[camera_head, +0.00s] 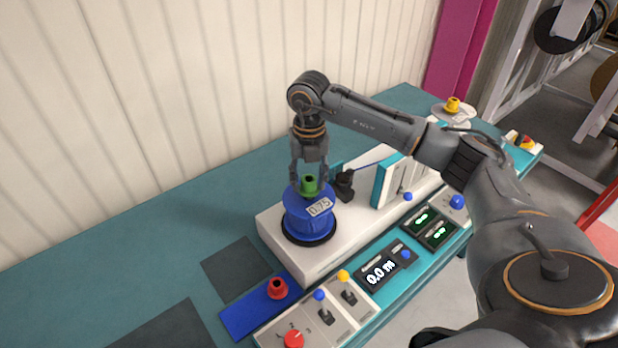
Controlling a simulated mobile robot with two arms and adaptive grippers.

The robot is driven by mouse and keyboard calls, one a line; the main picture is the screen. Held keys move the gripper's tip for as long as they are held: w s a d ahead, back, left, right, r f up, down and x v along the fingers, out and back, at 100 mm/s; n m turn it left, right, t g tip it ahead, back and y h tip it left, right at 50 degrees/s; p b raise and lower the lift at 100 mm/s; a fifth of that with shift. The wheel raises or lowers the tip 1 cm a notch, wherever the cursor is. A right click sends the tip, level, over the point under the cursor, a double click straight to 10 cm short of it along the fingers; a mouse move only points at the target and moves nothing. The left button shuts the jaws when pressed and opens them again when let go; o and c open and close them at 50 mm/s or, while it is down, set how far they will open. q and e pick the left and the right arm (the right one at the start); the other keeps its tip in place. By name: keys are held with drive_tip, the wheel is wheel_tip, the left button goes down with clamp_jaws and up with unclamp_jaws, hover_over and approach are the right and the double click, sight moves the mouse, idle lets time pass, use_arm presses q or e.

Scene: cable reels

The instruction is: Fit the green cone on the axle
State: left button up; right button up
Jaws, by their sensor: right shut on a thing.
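The green cone (309,184) is at the top of the blue reel, between the fingers of my right gripper (309,183). The gripper points down and is shut on the cone. The blue reel (306,220), with a label reading 0.75, stands upright on the white machine (275,232). The axle is hidden by the reel and the cone. I cannot tell how deep the cone sits on it. My left gripper is not in view.
A red cone (277,288) stands on a blue mat (240,316) at the front. A control panel with levers and a 0.0 m display (381,272) runs along the front edge. A yellow cone (452,104) is at the back right. The teal table (120,250) is clear at left.

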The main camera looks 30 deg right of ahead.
drive_tip(key=shift+f, duration=0.2)
idle(0.4)
drive_tip(key=shift+f+b, duration=0.3)
drive_tip(key=shift+b, duration=0.05)
drive_tip(key=o, duration=1.5)
drive_tip(key=shift+o, duration=0.2)
drive_tip(key=shift+r+p, duration=2.65)
drive_tip(key=shift+r, duration=1.4)
